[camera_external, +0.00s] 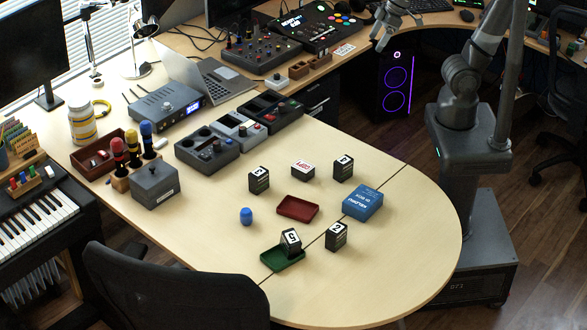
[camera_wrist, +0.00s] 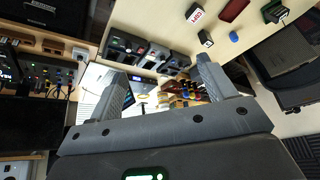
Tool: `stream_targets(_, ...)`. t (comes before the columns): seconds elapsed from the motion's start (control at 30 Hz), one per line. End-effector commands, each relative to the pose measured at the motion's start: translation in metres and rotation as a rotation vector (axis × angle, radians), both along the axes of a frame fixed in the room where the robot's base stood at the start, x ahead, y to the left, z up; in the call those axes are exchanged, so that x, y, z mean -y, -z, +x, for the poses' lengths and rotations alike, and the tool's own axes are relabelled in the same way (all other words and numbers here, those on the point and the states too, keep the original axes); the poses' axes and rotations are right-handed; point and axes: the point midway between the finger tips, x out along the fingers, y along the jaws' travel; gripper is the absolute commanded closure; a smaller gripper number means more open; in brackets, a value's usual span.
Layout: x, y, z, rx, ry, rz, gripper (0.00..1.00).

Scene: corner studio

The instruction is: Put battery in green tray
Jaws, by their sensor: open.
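The green tray (camera_external: 270,262) lies near the table's front edge, with a black block marked 5 (camera_external: 291,242) resting tilted in it. A black block with a white top and red lettering (camera_external: 303,170) stands behind the red tray; it also shows in the wrist view (camera_wrist: 195,13). It may be the battery, but its lettering is too small to read surely. A small blue cylinder-like piece (camera_external: 246,216) stands left of the red tray. My gripper (camera_external: 381,44) is open and empty, high at the back right, far from these things; its spread fingers show in the wrist view (camera_wrist: 162,68).
A red tray (camera_external: 297,208) and blue box (camera_external: 363,202) lie mid-table. Number-marked black blocks stand at the left (camera_external: 258,180), right (camera_external: 343,167) and front (camera_external: 336,236). Grey devices (camera_external: 208,151), a laptop (camera_external: 215,78) and a chair (camera_external: 170,290) surround them. The table's rounded right end is clear.

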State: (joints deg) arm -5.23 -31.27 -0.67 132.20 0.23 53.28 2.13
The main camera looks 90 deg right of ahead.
Motion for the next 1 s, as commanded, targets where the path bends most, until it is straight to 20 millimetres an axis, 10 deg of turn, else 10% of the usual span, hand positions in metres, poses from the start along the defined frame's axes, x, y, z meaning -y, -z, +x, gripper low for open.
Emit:
stream_targets(0.3,0.023,0.034,-0.061,0.042,0.045,-0.023,0.24)
stream_targets(1.0,0.024,0.037,-0.064,0.043,0.048,-0.026,0.24)
